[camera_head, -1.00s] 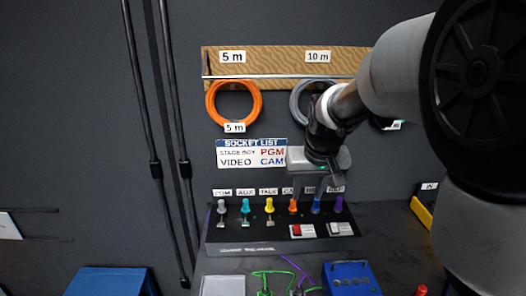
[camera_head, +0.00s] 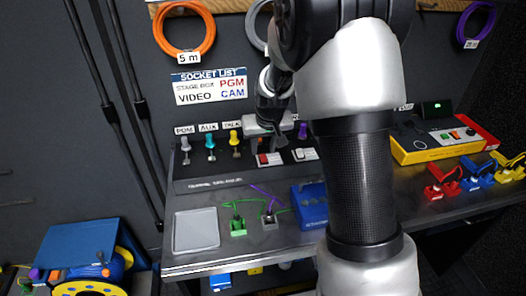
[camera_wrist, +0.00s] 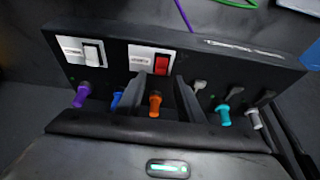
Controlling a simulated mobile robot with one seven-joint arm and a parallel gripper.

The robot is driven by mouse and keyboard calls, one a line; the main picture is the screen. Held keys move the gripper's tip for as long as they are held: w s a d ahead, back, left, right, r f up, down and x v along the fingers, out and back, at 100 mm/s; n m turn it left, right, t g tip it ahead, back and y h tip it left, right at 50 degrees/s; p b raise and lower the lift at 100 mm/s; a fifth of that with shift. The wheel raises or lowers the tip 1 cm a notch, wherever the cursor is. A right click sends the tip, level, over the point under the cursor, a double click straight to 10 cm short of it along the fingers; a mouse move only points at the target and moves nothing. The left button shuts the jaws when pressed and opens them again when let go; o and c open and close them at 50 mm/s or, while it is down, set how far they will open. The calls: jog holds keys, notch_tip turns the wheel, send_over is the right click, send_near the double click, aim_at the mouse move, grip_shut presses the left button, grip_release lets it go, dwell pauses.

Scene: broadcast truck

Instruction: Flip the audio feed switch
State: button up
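A dark sloped switch panel (camera_head: 222,185) stands on the desk below the socket list. It carries a red rocker switch (camera_head: 268,159) and a white rocker switch (camera_head: 305,154). In the wrist view the panel is seen inverted, with the red switch (camera_wrist: 161,65) and the white switch (camera_wrist: 92,53) on pale plates whose text I cannot read. My gripper (camera_wrist: 160,97) is open, its two dark fingers apart, with an orange plug (camera_wrist: 155,104) showing between them. The red switch lies beyond the fingers; I see no contact. In the head view my gripper (camera_head: 270,138) hangs over the panel's back row.
Several coloured plugs, including teal (camera_head: 210,142), yellow (camera_head: 233,138) and purple (camera_head: 303,131), line the panel's back. A grey tray (camera_head: 196,230), green connector (camera_head: 238,226) and blue box (camera_head: 312,205) sit in front. A yellow-edged console (camera_head: 440,150) stands right.

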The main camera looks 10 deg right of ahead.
jog(key=shift+x, duration=1.05)
grip_shut()
jog(key=b, duration=0.3)
jog(key=shift+s+f+t, duration=0.15)
jog(key=shift+f+t, duration=0.15)
jog(key=shift+f, duration=0.05)
jog(key=shift+s+r+t+b, duration=0.25)
jog(key=shift+t+b, duration=0.35)
jog(key=shift+b, duration=0.55)
jog(key=shift+r, duration=0.15)
